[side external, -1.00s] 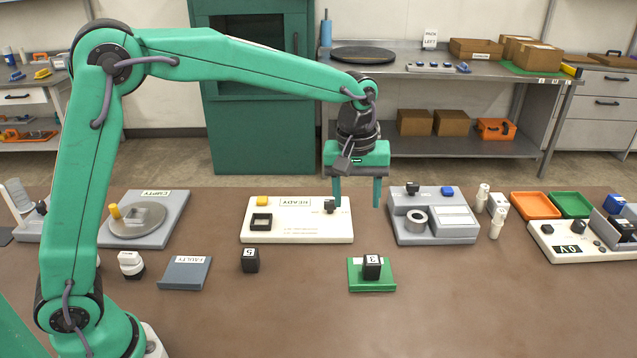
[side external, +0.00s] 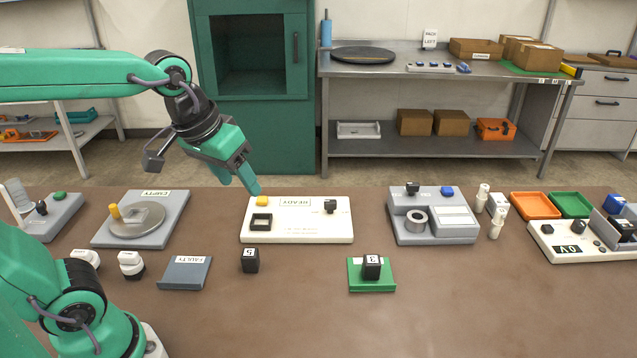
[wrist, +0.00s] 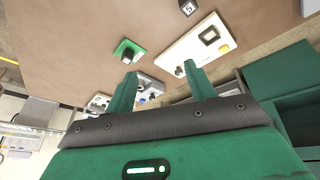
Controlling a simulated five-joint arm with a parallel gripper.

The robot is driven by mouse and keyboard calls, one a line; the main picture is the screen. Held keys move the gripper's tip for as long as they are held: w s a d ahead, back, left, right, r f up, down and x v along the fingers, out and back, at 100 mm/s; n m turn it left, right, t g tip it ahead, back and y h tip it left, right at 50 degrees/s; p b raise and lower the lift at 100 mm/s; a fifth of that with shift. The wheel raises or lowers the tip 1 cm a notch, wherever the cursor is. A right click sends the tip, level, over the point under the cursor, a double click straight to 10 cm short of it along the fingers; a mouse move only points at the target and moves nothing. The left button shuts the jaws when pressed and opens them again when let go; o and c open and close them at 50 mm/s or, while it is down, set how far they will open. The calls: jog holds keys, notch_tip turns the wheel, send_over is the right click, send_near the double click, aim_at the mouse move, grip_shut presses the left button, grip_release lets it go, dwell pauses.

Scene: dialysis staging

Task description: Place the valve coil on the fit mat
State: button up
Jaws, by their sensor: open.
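A black block (side external: 372,266) with a white label "3" stands on the green mat (side external: 357,286). Another black block (side external: 250,260), labelled "5", stands on the bare brown table to its left. No label tells me which block is the valve coil; the green mat seems to be the fit mat. In the wrist view, the green mat (wrist: 138,43) and the "5" block (wrist: 186,7) show beyond the fingers. My gripper (side external: 244,187) is open and empty, tilted in the air near the back edge of the READY panel. Its fingers also show in the wrist view (wrist: 162,70).
The white READY panel (side external: 310,232) carries a yellow button and a black socket. A grey FAULTY mat (side external: 186,276) lies at left, an EMPTY plate (side external: 172,215) behind it. A grey device (side external: 432,227) stands right. The front of the table is clear.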

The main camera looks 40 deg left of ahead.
jog(key=s+a+f+m+t, duration=0.1)
jog(key=s+a+f+m, duration=0.1)
jog(key=s, duration=0.4)
jog(key=shift+s+f, duration=0.15)
dwell(1.1)
